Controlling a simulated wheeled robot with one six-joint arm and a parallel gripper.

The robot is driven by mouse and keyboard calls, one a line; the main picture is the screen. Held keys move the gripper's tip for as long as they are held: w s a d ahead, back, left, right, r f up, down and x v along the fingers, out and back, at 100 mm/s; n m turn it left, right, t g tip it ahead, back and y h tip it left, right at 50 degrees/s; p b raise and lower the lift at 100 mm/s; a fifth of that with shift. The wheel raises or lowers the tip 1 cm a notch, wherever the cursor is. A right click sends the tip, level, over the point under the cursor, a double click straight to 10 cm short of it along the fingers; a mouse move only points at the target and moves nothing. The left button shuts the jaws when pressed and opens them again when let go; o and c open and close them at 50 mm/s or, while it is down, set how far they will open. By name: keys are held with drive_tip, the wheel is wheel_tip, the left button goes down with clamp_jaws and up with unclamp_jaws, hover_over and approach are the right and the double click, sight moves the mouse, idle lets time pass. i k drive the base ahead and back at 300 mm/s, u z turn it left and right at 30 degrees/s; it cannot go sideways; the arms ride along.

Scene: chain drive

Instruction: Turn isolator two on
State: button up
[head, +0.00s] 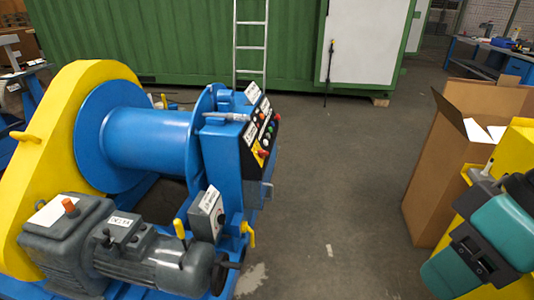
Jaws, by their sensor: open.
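A blue and yellow winch machine (150,130) fills the left side of the head view. A small grey box (207,216) with a white label and a dark knob-like part stands on its front, above the grey motor. A sloped black control panel (264,132) with coloured buttons and white labels sits on the blue cabinet. The labels are too small to read, so I cannot tell which part is isolator two or how it is set. Teal and dark parts of my arm show at the lower right, away from the machine. My gripper cannot be made out.
Yellow handles (249,233) stick out low on the machine's front. An open cardboard box (459,145) stands at the right, close to my arm. A ladder (250,43) leans on a green container (175,42) at the back. The floor (325,170) between the machine and box is clear.

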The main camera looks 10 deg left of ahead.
sight(261, 152)
drive_tip(key=u, duration=0.15)
drive_tip(key=i, duration=2.3)
